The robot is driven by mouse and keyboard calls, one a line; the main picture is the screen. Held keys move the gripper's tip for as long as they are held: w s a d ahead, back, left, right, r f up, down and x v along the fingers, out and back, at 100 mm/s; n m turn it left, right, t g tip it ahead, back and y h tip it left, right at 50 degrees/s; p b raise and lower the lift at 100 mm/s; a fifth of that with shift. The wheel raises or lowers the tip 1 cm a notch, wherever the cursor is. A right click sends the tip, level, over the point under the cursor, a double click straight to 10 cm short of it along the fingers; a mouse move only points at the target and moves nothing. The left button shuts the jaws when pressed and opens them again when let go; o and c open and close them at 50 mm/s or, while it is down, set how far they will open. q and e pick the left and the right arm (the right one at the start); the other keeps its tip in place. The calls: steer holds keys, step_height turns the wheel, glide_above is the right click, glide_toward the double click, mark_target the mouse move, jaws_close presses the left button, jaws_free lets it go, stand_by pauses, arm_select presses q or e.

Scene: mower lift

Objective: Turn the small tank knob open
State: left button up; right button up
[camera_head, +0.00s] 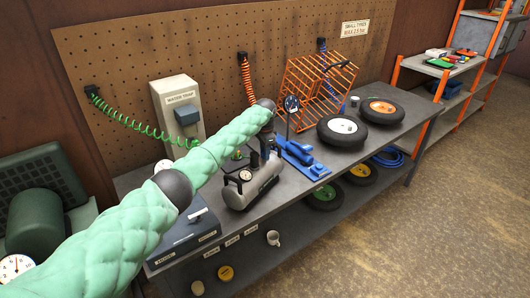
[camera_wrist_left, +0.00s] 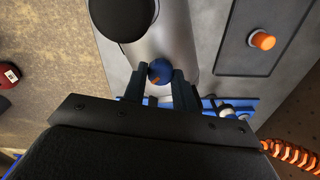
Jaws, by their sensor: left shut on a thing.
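The small silver tank (camera_head: 245,190) lies on the workbench in the head view, with a round gauge at its front. My left arm reaches over from the left. My left gripper (camera_head: 268,150) is at the top of the tank, its fingers partly hidden there. In the left wrist view, the tank (camera_wrist_left: 178,45) runs under the fingers. A small blue knob (camera_wrist_left: 158,70) with an orange patch sits between the two dark fingertips of the left gripper (camera_wrist_left: 159,82), which is shut on it. How far the knob is turned is unclear. My right gripper is not in view.
Behind the tank are a grey box (camera_head: 177,105) with a green coiled hose (camera_head: 135,125) and an orange wire cage (camera_head: 315,85). A blue tool (camera_head: 302,158) lies right of the tank. Two tyres (camera_head: 342,131) (camera_head: 381,111) lie farther right. A blue-topped case stands at the left.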

arm_select(q)
steer(key=shift+d+r+n, duration=0.1)
steer(key=shift+n, duration=0.9)
steer(key=n+p, duration=0.1)
steer(key=n, duration=0.4)
steer(key=shift+p, duration=0.3)
steer(key=n, duration=0.2)
steer(key=shift+n+p, duration=0.4)
steer(key=shift+n, duration=0.7)
steer(key=shift+n+p, duration=0.3)
steer(key=shift+n, duration=0.5)
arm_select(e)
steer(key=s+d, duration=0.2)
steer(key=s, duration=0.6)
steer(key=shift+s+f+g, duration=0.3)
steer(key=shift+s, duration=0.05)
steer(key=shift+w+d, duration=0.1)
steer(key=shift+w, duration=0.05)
